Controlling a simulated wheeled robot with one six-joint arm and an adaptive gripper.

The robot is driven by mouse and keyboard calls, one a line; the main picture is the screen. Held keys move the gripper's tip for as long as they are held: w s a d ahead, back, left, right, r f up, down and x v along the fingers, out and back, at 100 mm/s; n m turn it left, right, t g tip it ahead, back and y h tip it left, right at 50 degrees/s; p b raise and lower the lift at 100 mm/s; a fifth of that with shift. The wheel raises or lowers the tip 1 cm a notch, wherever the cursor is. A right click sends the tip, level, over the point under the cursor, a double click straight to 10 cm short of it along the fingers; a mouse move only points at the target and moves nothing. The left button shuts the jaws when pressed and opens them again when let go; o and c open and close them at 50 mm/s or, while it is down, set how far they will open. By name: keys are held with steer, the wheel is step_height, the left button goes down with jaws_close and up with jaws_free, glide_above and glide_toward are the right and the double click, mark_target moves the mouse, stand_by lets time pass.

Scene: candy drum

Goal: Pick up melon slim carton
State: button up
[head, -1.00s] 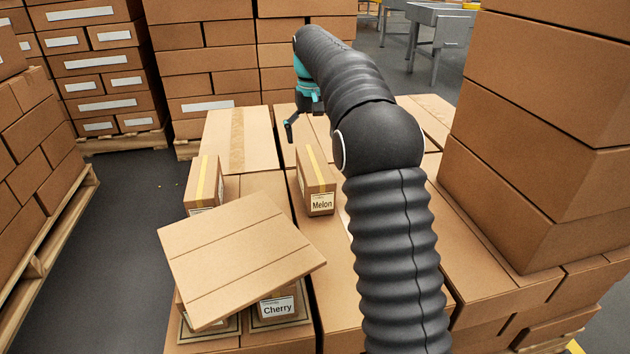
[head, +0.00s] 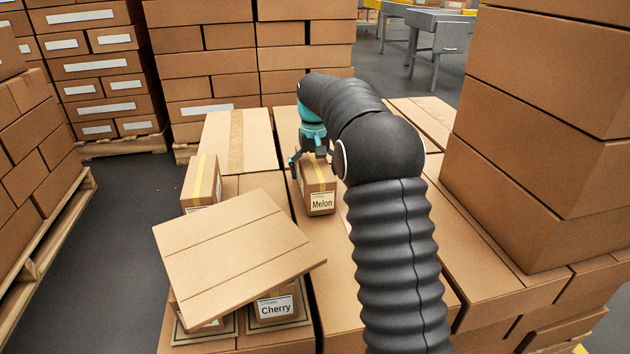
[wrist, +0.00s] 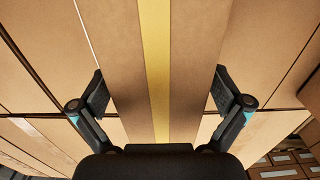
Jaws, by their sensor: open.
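The melon slim carton (head: 318,190) is a narrow brown box with a yellow tape stripe and a "Melon" label on its near end. My gripper (head: 308,159) is at the far end of the carton, partly hidden by my arm. In the wrist view the carton's taped top (wrist: 155,60) runs between the two fingers of my gripper (wrist: 160,93). The fingers are spread wide, one on each side, with a gap to the carton at both. Nothing is held.
A tilted cardboard sheet (head: 235,245) lies over small cartons, including one labelled Cherry (head: 275,306). Another taped slim carton (head: 202,182) stands to the left. A tall box stack (head: 550,130) rises close on the right. The box tops around the melon carton are mostly clear.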

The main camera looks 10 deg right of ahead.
steer(key=c, duration=1.5)
steer(key=shift+c, duration=0.2)
